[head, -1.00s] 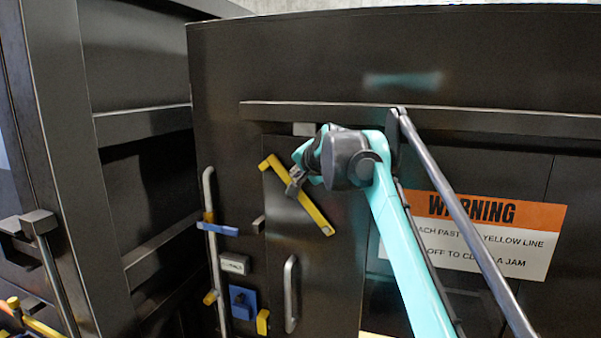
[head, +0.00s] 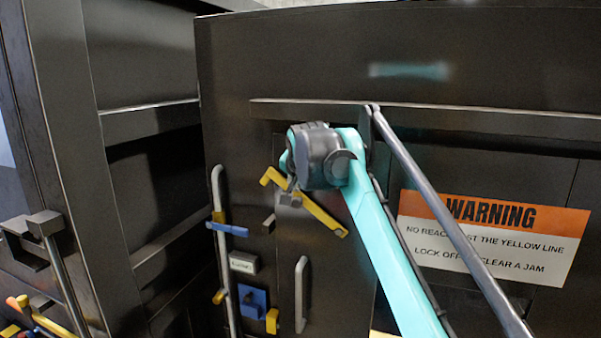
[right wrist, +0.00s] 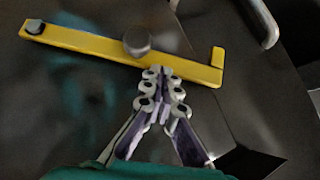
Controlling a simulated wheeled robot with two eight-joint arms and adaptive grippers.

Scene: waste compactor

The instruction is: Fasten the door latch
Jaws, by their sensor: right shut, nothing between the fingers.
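The yellow door latch bar (head: 322,216) slants on the dark door, its upper left end (head: 272,177) higher than its lower right end. In the right wrist view the yellow bar (right wrist: 80,40) shows a round dark knob, a bolt at one end and an upturned tab at the other. My right gripper (head: 290,198) is at the bar's upper left part. In the right wrist view its closed fingertips (right wrist: 158,72) are at the bar's edge, between knob and tab, with nothing between them. Contact is hard to tell. A small dark catch (head: 269,224) sits below the bar's upper end. My left gripper is out of view.
A vertical grey door handle (head: 301,295) is below the bar. Left of it are a long grey rod (head: 218,185), a blue lever (head: 228,229), a blue block (head: 252,300) and yellow pieces. A warning sign (head: 495,240) is at the right. An open dark frame stands left.

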